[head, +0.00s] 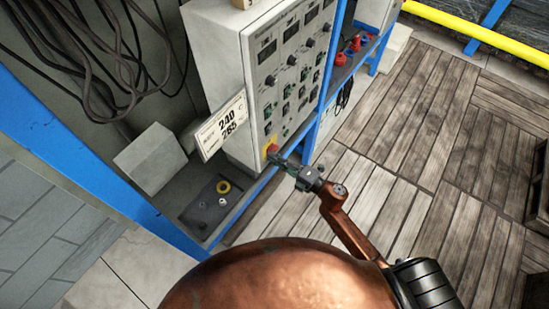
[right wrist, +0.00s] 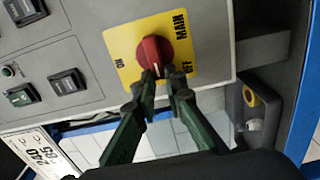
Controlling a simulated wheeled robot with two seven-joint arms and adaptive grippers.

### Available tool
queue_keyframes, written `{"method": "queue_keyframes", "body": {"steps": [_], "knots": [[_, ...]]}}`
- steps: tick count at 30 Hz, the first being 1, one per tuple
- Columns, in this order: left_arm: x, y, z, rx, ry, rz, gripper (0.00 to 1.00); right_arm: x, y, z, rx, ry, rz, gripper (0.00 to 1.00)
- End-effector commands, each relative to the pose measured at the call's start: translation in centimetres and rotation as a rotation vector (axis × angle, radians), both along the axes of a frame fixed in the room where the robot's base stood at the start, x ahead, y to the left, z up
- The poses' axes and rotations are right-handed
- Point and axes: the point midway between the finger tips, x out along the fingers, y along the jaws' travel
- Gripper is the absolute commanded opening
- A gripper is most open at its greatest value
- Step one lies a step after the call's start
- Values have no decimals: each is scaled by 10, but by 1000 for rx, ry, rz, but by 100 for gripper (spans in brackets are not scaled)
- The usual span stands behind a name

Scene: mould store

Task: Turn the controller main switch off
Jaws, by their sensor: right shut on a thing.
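The controller main switch is a red rotary knob (right wrist: 152,52) on a yellow plate (right wrist: 124,44) marked MAIN, ON and OFF. In the head view the red knob (head: 272,148) sits low on the front of the grey controller cabinet (head: 215,80). My right gripper (right wrist: 163,76) is shut on the knob's lower part, with its dark green fingers on either side. It also shows in the head view (head: 278,157), reaching the knob from the right. The knob's grip points down between ON and OFF in the wrist view; its exact setting is unclear. My left gripper is out of view.
A label card (head: 222,126) reading 240 and 785 stands out beside the cabinet. A grey box with a yellow ring (head: 223,187) lies below it on the blue-framed shelf. Cables (head: 85,50) hang at the left.

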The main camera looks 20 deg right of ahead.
Motion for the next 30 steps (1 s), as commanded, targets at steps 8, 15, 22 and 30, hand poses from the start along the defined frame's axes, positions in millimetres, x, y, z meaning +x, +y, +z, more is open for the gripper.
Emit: {"method": "queue_keyframes", "body": {"steps": [8, 15, 22, 30], "knots": [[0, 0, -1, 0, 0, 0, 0, -1, 0, -2, -9, -2, 1, 0], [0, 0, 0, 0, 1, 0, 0, -1, 0, -2, -9, -2, 1, 16], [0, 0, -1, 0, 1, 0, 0, 0, 0, -1, -7, -3, 1, 28], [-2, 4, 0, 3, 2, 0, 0, -2, -2, -1, -7, -3, 0, 28]]}}
